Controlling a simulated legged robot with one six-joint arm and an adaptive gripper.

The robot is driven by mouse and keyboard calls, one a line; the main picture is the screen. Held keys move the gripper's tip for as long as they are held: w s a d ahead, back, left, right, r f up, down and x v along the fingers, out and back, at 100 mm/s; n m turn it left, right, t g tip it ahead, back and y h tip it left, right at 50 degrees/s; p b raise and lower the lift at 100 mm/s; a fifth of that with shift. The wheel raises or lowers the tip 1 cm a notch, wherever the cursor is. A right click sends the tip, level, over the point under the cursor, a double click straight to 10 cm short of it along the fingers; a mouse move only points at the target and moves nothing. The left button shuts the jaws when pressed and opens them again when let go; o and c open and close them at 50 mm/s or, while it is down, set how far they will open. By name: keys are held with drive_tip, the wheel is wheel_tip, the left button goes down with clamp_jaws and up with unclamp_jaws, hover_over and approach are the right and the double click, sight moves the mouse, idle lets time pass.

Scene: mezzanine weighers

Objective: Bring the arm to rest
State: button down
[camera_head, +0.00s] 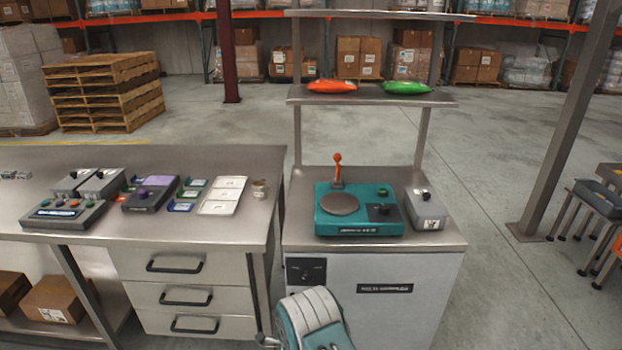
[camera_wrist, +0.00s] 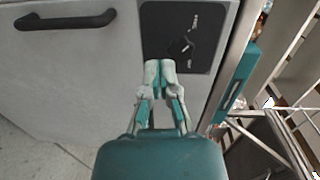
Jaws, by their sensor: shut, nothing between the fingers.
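My gripper (camera_wrist: 160,72) shows in the wrist view with its two pale fingertips together and nothing between them. It is in front of a grey cabinet face, just below a black panel with a rotary knob (camera_wrist: 181,46). I cannot tell whether the fingertips touch the panel. In the head view, part of my teal and white arm (camera_head: 308,318) shows at the bottom, in front of the cabinet (camera_head: 385,315). The same black knob panel (camera_head: 306,271) shows there at the cabinet's upper left. The fingertips do not show in the head view.
A teal weigher (camera_head: 360,224) with an orange-knobbed lever and a grey box (camera_head: 425,210) stand on the cabinet top. A shelf (camera_head: 370,97) above holds orange and green packs. A workbench (camera_head: 200,160) with drawers and devices adjoins on the left.

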drive_tip(key=w+d+r+n+g, duration=0.1)
drive_tip(key=d+r+n+g, duration=0.15)
drive_tip(key=r, duration=0.95)
drive_tip(key=d+r+n+g, duration=0.2)
drive_tip(key=d+r+n, duration=0.1)
drive_tip(key=r, duration=0.9)
drive_tip(key=s+d+r+n+g+y, duration=0.1)
drive_tip(key=s+d+r+n, duration=0.25)
drive_tip(key=r, duration=0.25)
drive_tip(key=s+d+r+n+g, duration=0.2)
drive_tip(key=s+d+r, duration=0.2)
drive_tip(key=s, duration=0.4)
drive_tip(key=s+d+r+n+g, duration=0.1)
drive_tip(key=s+d+r+n, duration=0.15)
drive_tip(key=s+r, duration=0.4)
drive_tip(key=s+d+n+g+h, duration=0.1)
drive_tip(key=s+d, duration=0.2)
drive_tip(key=s, duration=0.7)
drive_tip(key=s+d+f+n+g+h, duration=0.1)
drive_tip(key=s+d+n+g, duration=0.1)
drive_tip(key=s, duration=0.8)
drive_tip(key=shift+s+d+f, duration=0.2)
drive_tip(key=shift+s+d, duration=0.15)
drive_tip(key=shift+d, duration=0.25)
drive_tip(key=c, duration=1.3)
unclamp_jaws()
drive_tip(key=shift+n, duration=0.25)
drive_tip(key=shift+c, duration=0.2)
